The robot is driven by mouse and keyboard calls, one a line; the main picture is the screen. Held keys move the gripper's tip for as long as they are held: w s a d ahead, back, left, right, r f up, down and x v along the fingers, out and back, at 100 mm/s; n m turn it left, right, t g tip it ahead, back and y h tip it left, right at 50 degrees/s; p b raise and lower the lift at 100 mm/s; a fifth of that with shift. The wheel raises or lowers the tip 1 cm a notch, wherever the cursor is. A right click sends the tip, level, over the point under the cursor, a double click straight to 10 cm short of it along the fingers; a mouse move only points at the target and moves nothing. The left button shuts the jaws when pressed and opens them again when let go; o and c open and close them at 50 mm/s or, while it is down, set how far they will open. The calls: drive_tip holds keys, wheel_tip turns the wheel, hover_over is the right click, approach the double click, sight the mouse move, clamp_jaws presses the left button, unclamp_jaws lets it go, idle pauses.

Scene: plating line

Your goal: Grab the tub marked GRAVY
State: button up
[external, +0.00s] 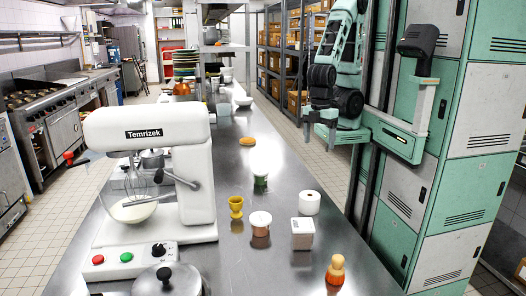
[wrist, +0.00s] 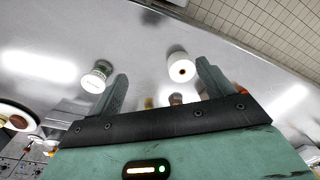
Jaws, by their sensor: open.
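No label reading GRAVY is legible in either view. In the external view, a round tub with a white lid and brown contents (external: 260,229) stands on the steel counter. A squarish white-topped tub with a brownish body (external: 302,236) stands right of it. A green tub with a pale top (external: 260,183) stands farther back. It seems to show in the wrist view as a white-lidded round tub (wrist: 96,79) outside the left finger. My gripper (external: 321,137) is raised to the right of the counter, open and empty. Its fingers (wrist: 162,72) are spread in the wrist view.
A white roll (external: 309,203) and a yellow egg cup (external: 236,206) stand near the tubs. An orange-and-yellow bottle (external: 336,272) stands at front right. A large white mixer (external: 190,130) blocks the left side. The counter (external: 215,265) is bare between the mixer and the tubs.

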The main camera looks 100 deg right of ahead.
drive_tip(key=w+a+f+m+y, duration=0.1)
drive_tip(key=a+f+m, duration=0.1)
drive_tip(key=f+m, duration=0.2)
drive_tip(key=w+a+f+m+g+y, duration=0.1)
drive_tip(key=a+f+m+y, duration=0.1)
drive_tip(key=f+m, duration=0.2)
drive_tip(key=w+a+f+m+y+b, duration=0.1)
drive_tip(key=a+f+m+y, duration=0.1)
drive_tip(key=f+m, duration=0.3)
drive_tip(key=shift+w+a+f, duration=0.25)
drive_tip(key=shift+f, duration=0.1)
drive_tip(key=a+m+y, duration=0.1)
drive_tip(key=m, duration=0.1)
drive_tip(key=w+a+r+m+y, duration=0.1)
drive_tip(key=m+y, duration=0.1)
drive_tip(key=a+m+y, duration=0.1)
drive_tip(key=a+m, duration=0.1)
drive_tip(key=shift+w+r+y, duration=0.15)
drive_tip(key=shift+w+y, duration=0.15)
drive_tip(key=w+r+m+t+y+p, duration=0.2)
drive_tip(key=w+m+t+y, duration=0.1)
drive_tip(key=w+m, duration=0.3)
drive_tip(key=m, duration=0.2)
approach(303, 241)
drive_tip(key=shift+s+a+t, duration=0.1)
drive_tip(key=shift+s+t, duration=0.15)
drive_tip(key=shift+t, duration=0.15)
drive_tip(key=shift+p+x, duration=1.05)
drive_tip(key=shift+x, duration=2.4)
drive_tip(key=c, duration=1.2)
